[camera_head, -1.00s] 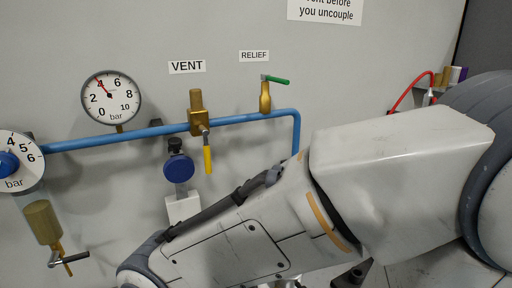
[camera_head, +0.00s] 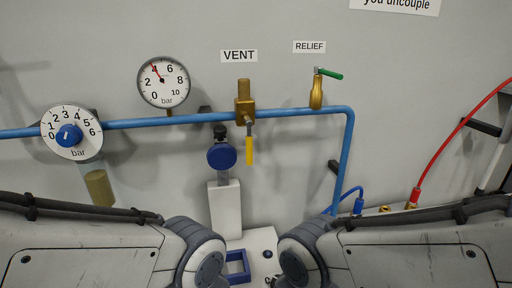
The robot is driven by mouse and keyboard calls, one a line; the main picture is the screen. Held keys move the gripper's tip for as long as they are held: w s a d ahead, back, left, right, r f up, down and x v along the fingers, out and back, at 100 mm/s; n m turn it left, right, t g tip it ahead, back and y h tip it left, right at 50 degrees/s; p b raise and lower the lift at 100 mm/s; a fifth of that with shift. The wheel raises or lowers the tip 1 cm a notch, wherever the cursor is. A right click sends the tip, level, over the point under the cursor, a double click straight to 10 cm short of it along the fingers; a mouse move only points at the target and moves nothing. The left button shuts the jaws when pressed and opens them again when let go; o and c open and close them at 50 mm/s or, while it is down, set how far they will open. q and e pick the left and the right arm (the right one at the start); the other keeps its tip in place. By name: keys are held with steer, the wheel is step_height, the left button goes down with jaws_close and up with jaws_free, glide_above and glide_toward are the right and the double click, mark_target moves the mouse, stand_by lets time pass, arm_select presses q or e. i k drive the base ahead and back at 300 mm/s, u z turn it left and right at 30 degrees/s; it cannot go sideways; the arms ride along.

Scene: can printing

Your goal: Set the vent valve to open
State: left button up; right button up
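The vent valve is a brass body (camera_head: 244,105) on the blue pipe, under the VENT label (camera_head: 239,56). Its yellow lever (camera_head: 249,150) hangs straight down, crosswise to the pipe. Both my arms reach in low from the left and right edges, below the valve and apart from it. Their grippers are not in view, so I cannot see their fingers.
A pressure gauge (camera_head: 164,82) left of the valve points near 4 bar. A regulator dial (camera_head: 71,133) is at far left. The relief valve (camera_head: 317,92) with a green lever is right. A blue knob (camera_head: 222,156) sits beside the yellow lever. A red hose (camera_head: 456,133) hangs right.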

mark_target(248, 122)
steer(key=u, duration=3.55)
steer(key=k, duration=2.25)
steer(key=z, duration=1.45)
